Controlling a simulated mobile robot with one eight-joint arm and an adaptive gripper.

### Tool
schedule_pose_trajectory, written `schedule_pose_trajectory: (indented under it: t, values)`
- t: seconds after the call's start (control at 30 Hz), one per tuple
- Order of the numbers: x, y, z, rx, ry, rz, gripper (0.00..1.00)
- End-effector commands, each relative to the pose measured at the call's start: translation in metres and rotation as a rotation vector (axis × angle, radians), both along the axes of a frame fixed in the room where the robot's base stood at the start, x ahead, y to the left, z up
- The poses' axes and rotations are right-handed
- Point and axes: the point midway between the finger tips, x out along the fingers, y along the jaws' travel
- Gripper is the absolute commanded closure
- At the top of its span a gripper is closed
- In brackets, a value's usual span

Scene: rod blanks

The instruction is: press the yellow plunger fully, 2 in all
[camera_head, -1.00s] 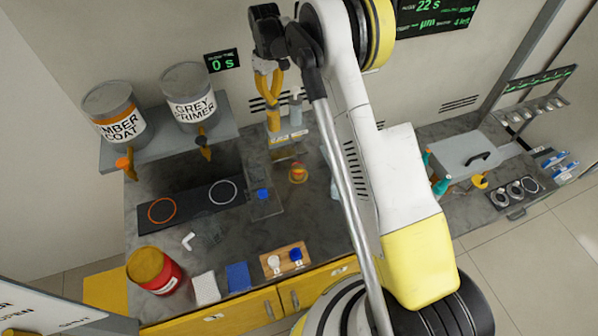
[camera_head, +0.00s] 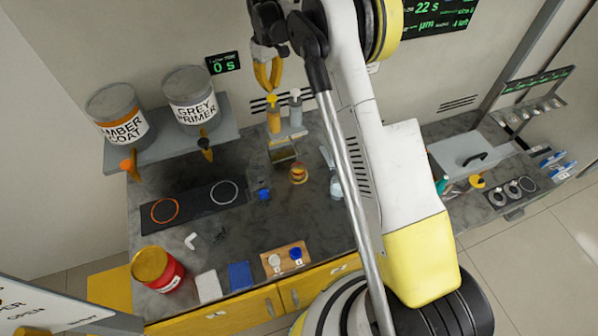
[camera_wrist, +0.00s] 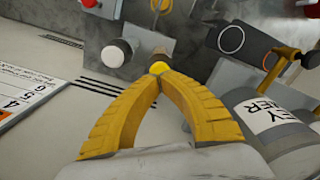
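The yellow plunger (camera_head: 272,100) tops an amber bottle (camera_head: 274,121) in a grey holder against the back wall. It also shows in the wrist view as a small yellow knob (camera_wrist: 159,67) just past my fingertips. My gripper (camera_head: 270,88) is above it, pointing down, its two yellow fingers brought together at the tips. In the wrist view, the fingertips (camera_wrist: 157,75) line up with the plunger; I cannot tell whether they touch it. A second bottle with a white plunger (camera_head: 295,93) stands beside it, and its knob (camera_wrist: 117,53) is left of my fingertips in the wrist view.
Amber (camera_head: 118,115) and grey primer (camera_head: 190,97) cans stand on a shelf at left. A dark mat with two rings (camera_head: 194,206), a red can (camera_head: 157,270) and a wooden block (camera_head: 286,257) lie on the counter. A display reads 0 s (camera_head: 222,63).

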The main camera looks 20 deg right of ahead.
Motion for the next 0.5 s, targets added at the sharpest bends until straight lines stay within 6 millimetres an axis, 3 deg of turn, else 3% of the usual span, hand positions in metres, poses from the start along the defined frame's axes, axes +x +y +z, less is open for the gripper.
schedule_pose_trajectory:
  t: [0.5]
  values:
    - [0.0000, 0.0000, 0.0053, 0.000, 0.000, 0.000, 1.00]
